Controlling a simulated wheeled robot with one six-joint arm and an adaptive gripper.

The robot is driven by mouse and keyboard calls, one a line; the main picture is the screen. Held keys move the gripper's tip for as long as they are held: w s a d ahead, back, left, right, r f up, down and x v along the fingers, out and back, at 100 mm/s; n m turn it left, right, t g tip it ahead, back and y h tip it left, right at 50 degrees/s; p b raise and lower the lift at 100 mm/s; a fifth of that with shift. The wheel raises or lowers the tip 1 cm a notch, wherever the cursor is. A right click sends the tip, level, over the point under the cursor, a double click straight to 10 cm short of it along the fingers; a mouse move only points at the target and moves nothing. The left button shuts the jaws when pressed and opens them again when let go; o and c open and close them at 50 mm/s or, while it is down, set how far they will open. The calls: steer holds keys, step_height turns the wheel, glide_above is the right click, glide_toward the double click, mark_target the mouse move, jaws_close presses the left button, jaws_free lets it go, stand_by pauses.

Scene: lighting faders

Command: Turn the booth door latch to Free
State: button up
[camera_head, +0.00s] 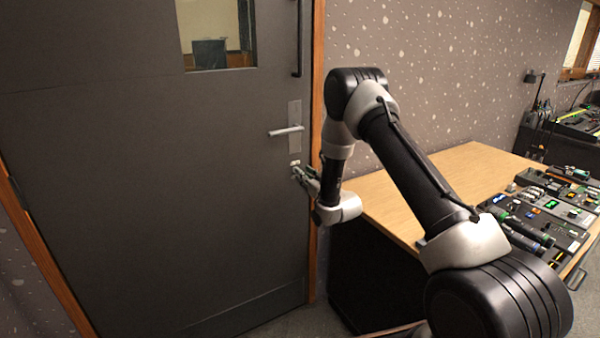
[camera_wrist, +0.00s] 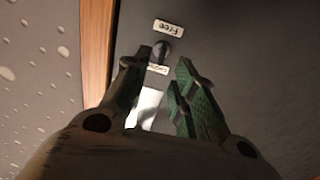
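The grey booth door (camera_head: 130,150) fills the left of the head view and looks closed. In the wrist view the small dark latch knob (camera_wrist: 161,50) sits on the door between a white label reading Free (camera_wrist: 168,27), upside down, and a second white label (camera_wrist: 158,69), partly hidden. My gripper (camera_head: 299,173) is at the door just below the lever handle. In the wrist view my gripper (camera_wrist: 164,60) has its green fingers apart, one on each side of the knob's line. I cannot tell whether they touch the knob. In the head view the gripper hides the knob.
The lever handle (camera_head: 286,131) on its metal plate is just above my gripper. An orange door frame (camera_head: 318,70) runs close on the right. A wooden desk (camera_head: 400,205) with lighting consoles (camera_head: 545,215) stands right of the door, behind my arm.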

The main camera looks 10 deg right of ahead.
steer(key=x, duration=0.4)
jaws_close()
